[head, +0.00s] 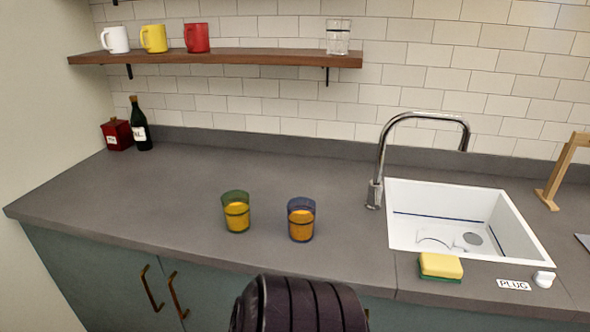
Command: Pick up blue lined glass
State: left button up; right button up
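A glass with a blue rim (302,219) stands upright on the grey counter, with orange liquid in it. A glass with a green rim (236,212) and the same orange liquid stands to its left, apart from it. A clear, empty-looking glass with a dark line near its top (339,38) stands on the wooden shelf at its right end. Neither of my grippers shows. A dark, rounded, ribbed part of mine covers the bottom middle, in front of the counter edge.
The shelf (240,57) also holds white, yellow and red mugs. A dark bottle (141,126) and red box (117,134) stand at the back left. A sink (520,240), tall faucet (378,160) and yellow sponge (441,265) are right. The counter around both filled glasses is clear.

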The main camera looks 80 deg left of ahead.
aim_at(301, 211)
jog(key=u, duration=2.9)
